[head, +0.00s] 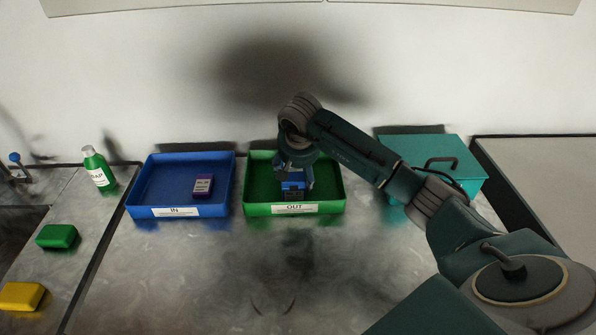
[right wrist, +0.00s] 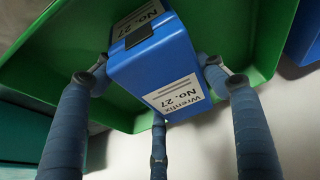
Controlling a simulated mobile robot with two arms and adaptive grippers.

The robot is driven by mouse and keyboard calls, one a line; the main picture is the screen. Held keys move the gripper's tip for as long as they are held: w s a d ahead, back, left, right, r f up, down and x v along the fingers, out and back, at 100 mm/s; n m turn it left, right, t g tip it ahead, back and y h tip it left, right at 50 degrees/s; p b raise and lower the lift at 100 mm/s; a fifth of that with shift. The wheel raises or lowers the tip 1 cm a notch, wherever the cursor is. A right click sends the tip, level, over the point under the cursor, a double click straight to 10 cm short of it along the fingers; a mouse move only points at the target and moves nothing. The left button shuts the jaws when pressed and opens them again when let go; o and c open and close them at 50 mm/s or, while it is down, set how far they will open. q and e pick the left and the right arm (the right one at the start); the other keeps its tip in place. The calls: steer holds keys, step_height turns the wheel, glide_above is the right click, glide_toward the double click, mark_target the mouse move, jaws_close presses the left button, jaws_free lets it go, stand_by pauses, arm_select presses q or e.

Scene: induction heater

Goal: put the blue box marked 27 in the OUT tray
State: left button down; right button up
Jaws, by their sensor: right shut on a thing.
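The blue box marked 27 (right wrist: 155,68) has white labels reading "No. 27" in the right wrist view. In the head view the blue box (head: 292,181) shows below my right gripper, within the outline of the OUT tray. My right gripper (head: 295,184) is shut on it, and its fingers (right wrist: 155,85) sit around the box in the right wrist view. The green OUT tray (head: 262,208) has a white "OUT" label on its front and also shows behind the box in the right wrist view (right wrist: 40,55). Whether the box touches the tray floor cannot be told. My left gripper is not in view.
A blue IN tray (head: 141,192) holding a purple box (head: 203,186) stands left of the OUT tray. A teal lidded box (head: 430,152) stands to the right. A green bottle (head: 99,168), green block (head: 57,236) and yellow block (head: 22,296) are at far left. The front counter is clear.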

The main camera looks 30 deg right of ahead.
steer(key=shift+f, duration=0.1)
steer(key=o, duration=1.4)
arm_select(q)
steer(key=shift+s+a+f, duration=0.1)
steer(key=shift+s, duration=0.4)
arm_select(e)
steer(key=shift+o, duration=0.6)
steer(key=shift+r, duration=0.25)
steer(key=b+v, duration=0.2)
steer(key=v, duration=0.8)
steer(key=shift+s+a+r, duration=0.15)
steer(key=shift+r, duration=0.05)
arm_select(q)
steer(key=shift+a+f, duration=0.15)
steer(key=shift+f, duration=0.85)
arm_select(e)
steer(key=shift+s+a+r, duration=0.1)
steer(key=shift+s+r, duration=0.15)
steer(key=shift+r, duration=0.3)
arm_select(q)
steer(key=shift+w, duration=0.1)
